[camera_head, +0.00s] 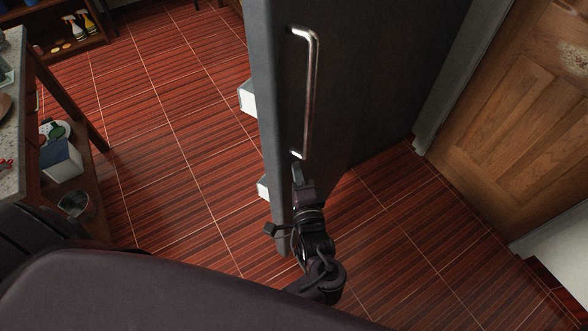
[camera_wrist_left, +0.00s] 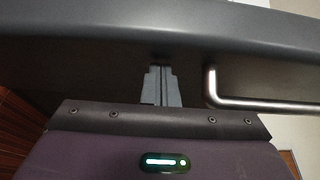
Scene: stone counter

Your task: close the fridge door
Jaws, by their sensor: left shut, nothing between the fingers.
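The fridge door (camera_head: 355,90) is a dark grey panel that stands open, its edge towards me and white shelves (camera_head: 249,98) showing on its left side. A silver bar handle (camera_head: 311,95) runs along the door's face. My left gripper (camera_head: 298,172) is shut and empty, at the door's face just below the handle's near end. In the left wrist view the shut fingers (camera_wrist_left: 160,85) point at the dark door (camera_wrist_left: 110,75), with the handle (camera_wrist_left: 250,103) to their right. I cannot tell whether the fingers touch the door. My right gripper is not in view.
A wooden door (camera_head: 520,110) and white frame stand at the right. A stone-topped counter (camera_head: 12,110) with a lower shelf of containers is at the left. A low shelf with spray bottles (camera_head: 78,25) is at the far left. Red tiled floor (camera_head: 170,130) between is clear.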

